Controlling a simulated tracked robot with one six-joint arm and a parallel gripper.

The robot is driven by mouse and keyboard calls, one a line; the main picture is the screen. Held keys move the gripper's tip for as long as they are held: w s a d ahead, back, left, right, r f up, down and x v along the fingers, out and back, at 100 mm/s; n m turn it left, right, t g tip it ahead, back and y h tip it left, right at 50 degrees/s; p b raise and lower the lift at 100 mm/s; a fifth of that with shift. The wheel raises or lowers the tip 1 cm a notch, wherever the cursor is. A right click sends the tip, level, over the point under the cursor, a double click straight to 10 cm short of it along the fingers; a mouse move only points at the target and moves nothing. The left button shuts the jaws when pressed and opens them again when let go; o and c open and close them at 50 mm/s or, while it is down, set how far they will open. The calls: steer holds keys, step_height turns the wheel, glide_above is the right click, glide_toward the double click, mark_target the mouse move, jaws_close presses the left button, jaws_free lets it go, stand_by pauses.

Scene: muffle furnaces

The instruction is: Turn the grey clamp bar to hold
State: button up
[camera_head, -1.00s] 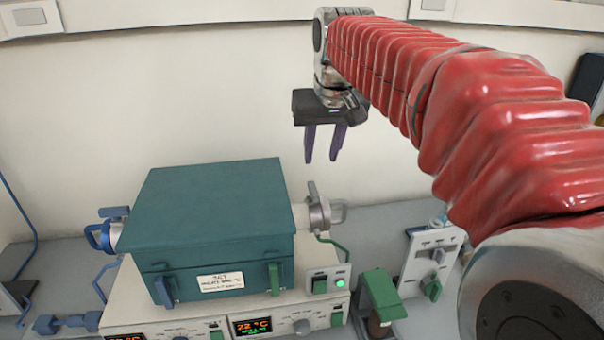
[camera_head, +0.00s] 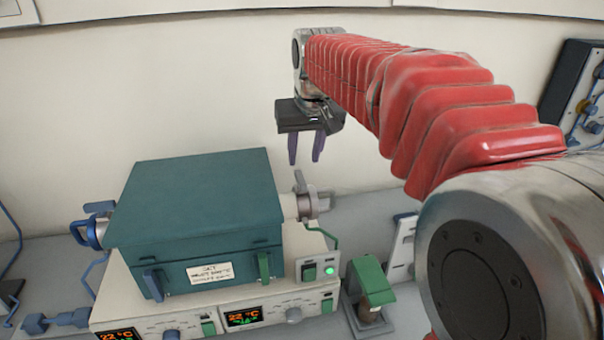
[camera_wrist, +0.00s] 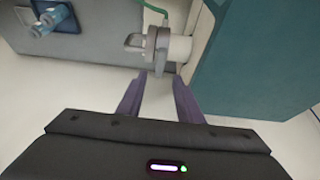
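The grey clamp bar (camera_head: 299,182) stands on the round metal collar (camera_head: 306,204) at the right end of the teal furnace box (camera_head: 195,200). In the wrist view, the grey clamp and collar (camera_wrist: 158,48) lie just beyond my fingertips, at the white tube stub. My gripper (camera_head: 306,162) points down above and near the clamp bar, with a gap between them. Its two purple fingers are spread with nothing between them; they also show in the wrist view (camera_wrist: 160,85). Part of the clamp is hard to make out there.
A blue clamp (camera_head: 92,226) sits at the furnace's left end. The control base (camera_head: 215,306) with displays reading 22 °C lies below. Open space lies above the furnace.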

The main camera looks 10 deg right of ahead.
mark_target(302, 177)
steer(key=x, duration=0.8)
steer(key=shift+w+f, duration=0.1)
steer(key=shift+f, duration=0.05)
steer(key=shift+c, duration=0.6)
jaws_close()
steer(key=shift+d, duration=0.1)
